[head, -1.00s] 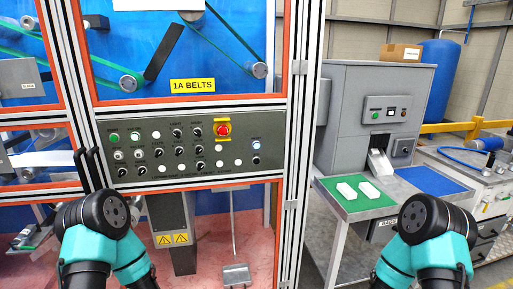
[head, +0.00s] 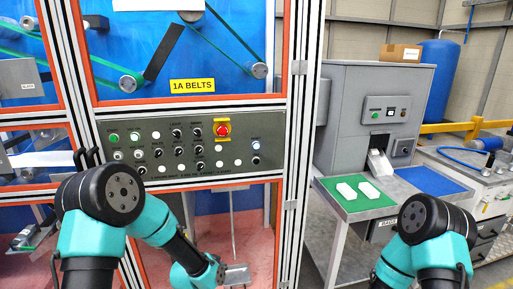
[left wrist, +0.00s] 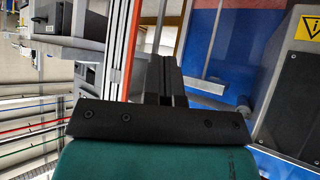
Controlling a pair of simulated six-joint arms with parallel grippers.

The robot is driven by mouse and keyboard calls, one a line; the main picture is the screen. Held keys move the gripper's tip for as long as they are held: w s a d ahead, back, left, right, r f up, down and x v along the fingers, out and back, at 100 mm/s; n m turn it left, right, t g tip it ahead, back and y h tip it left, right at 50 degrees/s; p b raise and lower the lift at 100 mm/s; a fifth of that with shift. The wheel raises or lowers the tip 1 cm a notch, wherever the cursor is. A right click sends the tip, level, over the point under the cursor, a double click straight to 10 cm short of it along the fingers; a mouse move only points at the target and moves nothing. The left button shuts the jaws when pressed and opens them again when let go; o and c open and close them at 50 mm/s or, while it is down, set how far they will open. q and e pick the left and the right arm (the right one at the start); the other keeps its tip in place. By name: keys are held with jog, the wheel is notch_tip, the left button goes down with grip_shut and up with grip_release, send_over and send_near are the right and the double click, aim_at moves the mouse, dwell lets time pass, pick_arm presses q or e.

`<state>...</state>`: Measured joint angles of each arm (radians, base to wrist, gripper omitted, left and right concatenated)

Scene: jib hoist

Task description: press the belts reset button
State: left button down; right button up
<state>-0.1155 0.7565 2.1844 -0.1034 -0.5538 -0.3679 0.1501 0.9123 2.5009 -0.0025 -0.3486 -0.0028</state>
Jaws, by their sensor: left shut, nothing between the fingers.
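The grey control panel (head: 215,175) on the 1A belts cabinet carries several black knobs, white and green buttons and a red emergency stop (head: 222,129) on yellow. A lit bluish-white button (head: 256,145) sits at its right side; its small label is too blurred to read, so I cannot tell for certain which button is belts reset. My left arm reaches in below the panel; its gripper is out of the head view. In the left wrist view my left gripper (left wrist: 167,68) is shut and empty, apart from any button. My right gripper is not in view.
An orange-edged aluminium frame post (head: 291,150) stands right of the panel. Further right, a grey machine (head: 355,110) has a table with a green mat (head: 335,186) and white blocks. A yellow warning sign (left wrist: 308,27) shows in the left wrist view.

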aim_at(258, 148)
pick_arm(q)
jog(key=w+d+r+m+t+h, duration=0.2)
jog(key=d+r, duration=0.3)
jog(key=r, duration=0.7)
jog(key=w+d+r+m+t+h, duration=0.1)
jog(key=w+d+r+m+t, duration=0.2)
jog(key=r, duration=0.9)
jog(key=w+d+r+m+t+h, duration=0.2)
jog(key=w+d+r, duration=0.4)
jog(key=r, duration=0.7)
jog(key=shift+d+m+t+h, duration=0.3)
jog(key=shift+m+t, duration=0.1)
jog(key=shift+m, duration=0.4)
jog(key=shift+w, duration=0.15)
jog(key=shift+w+a, duration=0.35)
jog(key=shift+w, duration=1.05)
jog(key=shift+w+a, duration=0.3)
jog(key=shift+w, duration=1.15)
jog(key=shift+w+a, duration=0.35)
jog(key=shift+w, duration=1.05)
jog(key=shift+w, duration=0.1)
jog(key=shift+w, duration=0.3)
